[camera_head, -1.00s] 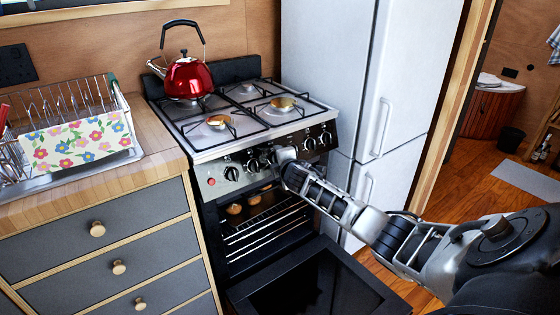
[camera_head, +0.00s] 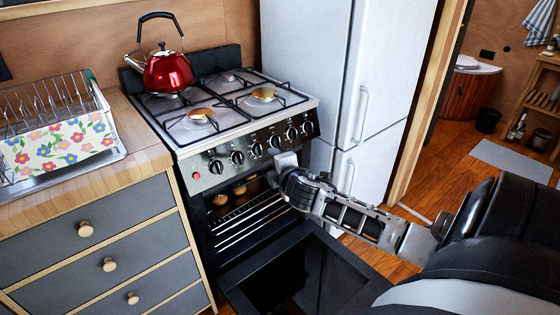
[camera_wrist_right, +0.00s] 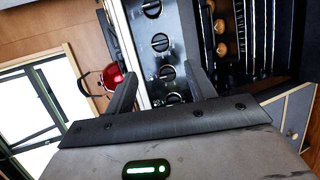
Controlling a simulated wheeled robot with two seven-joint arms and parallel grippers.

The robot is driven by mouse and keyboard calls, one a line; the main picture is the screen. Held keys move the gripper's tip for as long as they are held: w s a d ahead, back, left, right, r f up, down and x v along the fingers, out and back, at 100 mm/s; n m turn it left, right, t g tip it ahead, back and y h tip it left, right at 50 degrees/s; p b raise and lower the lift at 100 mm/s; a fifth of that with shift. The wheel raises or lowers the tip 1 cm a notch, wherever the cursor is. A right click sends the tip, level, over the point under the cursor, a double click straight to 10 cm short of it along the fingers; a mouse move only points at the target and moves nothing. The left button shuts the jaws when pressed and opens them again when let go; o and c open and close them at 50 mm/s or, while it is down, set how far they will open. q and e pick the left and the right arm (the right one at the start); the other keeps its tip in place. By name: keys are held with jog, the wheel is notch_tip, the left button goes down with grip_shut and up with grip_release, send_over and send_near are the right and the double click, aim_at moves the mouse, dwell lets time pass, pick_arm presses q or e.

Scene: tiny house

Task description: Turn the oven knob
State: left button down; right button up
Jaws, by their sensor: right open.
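The oven (camera_head: 240,140) stands left of the fridge, with a row of several black knobs (camera_head: 256,150) along its silver front panel. My right gripper (camera_head: 283,158) is just in front of and slightly below the panel, near the middle-right knobs. In the right wrist view its two dark fingers (camera_wrist_right: 160,88) are spread apart and empty. Several knobs (camera_wrist_right: 160,42) show in the gap between and beyond the fingers. I cannot tell whether a fingertip touches the panel. My left gripper is not in view.
The oven door (camera_head: 300,275) hangs open below my right arm, with round baked items (camera_head: 220,199) on the rack inside. A red kettle (camera_head: 168,72) stands on the stove top. The fridge (camera_head: 330,80) is close on the right. A dish rack (camera_head: 60,145) sits on the left counter.

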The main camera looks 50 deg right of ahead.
jog(key=shift+v, duration=1.25)
jog(key=s+a+f+m+g+y, duration=0.1)
jog(key=s+a+f+m+y, duration=0.1)
jog(key=s+a+f, duration=0.3)
jog(key=s+a+f+m+y, duration=0.1)
jog(key=a+f+y, duration=0.1)
jog(key=a, duration=0.5)
jog(key=s+a+f+m+g+y, duration=0.1)
jog(key=s+a+f+m+y, duration=0.1)
jog(key=s+a+f, duration=0.3)
jog(key=s+a+r+m+y, duration=0.1)
jog(key=s+a+m+y, duration=0.2)
jog(key=a, duration=1.1)
jog(key=s+m, duration=0.3)
jog(key=s, duration=0.1)
jog(key=shift+a+m+y, duration=0.3)
jog(key=shift+a+y, duration=0.05)
jog(key=shift+y, duration=0.05)
jog(key=shift+s+r, duration=0.1)
jog(key=shift+s, duration=0.05)
